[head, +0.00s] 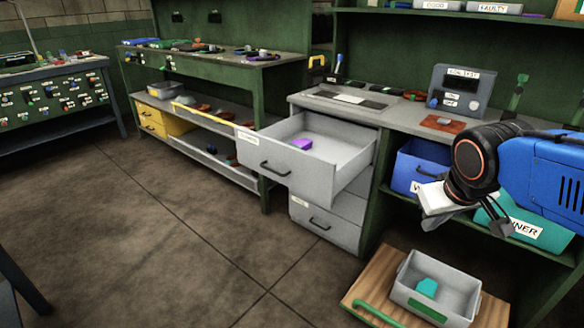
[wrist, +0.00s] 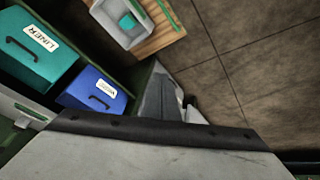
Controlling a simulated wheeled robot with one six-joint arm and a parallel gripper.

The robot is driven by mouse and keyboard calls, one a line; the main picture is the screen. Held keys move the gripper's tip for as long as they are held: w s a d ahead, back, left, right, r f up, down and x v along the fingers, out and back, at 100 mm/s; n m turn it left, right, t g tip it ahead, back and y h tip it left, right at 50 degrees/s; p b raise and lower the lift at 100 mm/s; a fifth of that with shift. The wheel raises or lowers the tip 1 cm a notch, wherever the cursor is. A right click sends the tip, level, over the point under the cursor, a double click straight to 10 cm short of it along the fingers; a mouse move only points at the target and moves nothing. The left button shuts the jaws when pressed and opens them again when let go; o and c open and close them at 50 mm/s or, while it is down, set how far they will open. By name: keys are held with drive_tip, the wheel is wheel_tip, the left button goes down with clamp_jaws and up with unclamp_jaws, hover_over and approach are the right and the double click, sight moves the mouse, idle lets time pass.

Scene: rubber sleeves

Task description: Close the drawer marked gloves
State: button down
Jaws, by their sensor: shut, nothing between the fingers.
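A grey drawer (head: 282,172) with a dark handle stands pulled out from the grey cabinet under the right-hand bench in the head view. A purple item (head: 302,144) lies in it. Its front has a small white label at the upper left, too small to read surely. Below it is a shut grey drawer (head: 324,222), also labelled illegibly. My gripper (head: 502,229) hangs at the right, in front of the lower shelf, well apart from the open drawer. Its dark fingers are together and hold nothing. The open drawer is not recognisable in the wrist view.
A blue bin (head: 405,172) and a teal bin (head: 545,232) marked LINER stand on the shelf near my gripper. A low wooden platform (head: 376,285) carries a grey tray (head: 447,275). Yellow drawers (head: 152,123) are at the left. The floor before the open drawer is clear.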

drive_tip(key=w+a+r+n+t, duration=0.15)
drive_tip(key=w+a+n, duration=0.25)
drive_tip(key=w+a, duration=1.1)
drive_tip(key=w+a+f+n, duration=0.1)
drive_tip(key=w+a, duration=0.2)
drive_tip(key=a, duration=0.4)
drive_tip(key=w+a+f+n+y, duration=0.1)
drive_tip(key=w+a, duration=0.2)
drive_tip(key=a, duration=0.3)
drive_tip(key=w+a+n, duration=0.1)
drive_tip(key=w+a, duration=0.3)
drive_tip(key=a, duration=0.3)
approach(294, 172)
wheel_tip(294, 172, down, 4)
drive_tip(key=s+a, duration=0.1)
drive_tip(key=a, duration=0.2)
drive_tip(key=shift+t, duration=0.35)
drive_tip(key=shift+w+d, duration=0.65)
drive_tip(key=shift+w, duration=0.15)
drive_tip(key=shift+w+d, duration=0.65)
drive_tip(key=shift+w, duration=0.15)
drive_tip(key=shift+w+d, duration=0.1)
drive_tip(key=w+d, duration=0.9)
drive_tip(key=w, duration=0.5)
drive_tip(key=w+d, duration=1)
drive_tip(key=w, duration=0.5)
drive_tip(key=shift+w+d, duration=0.15)
drive_tip(key=shift+d, duration=0.2)
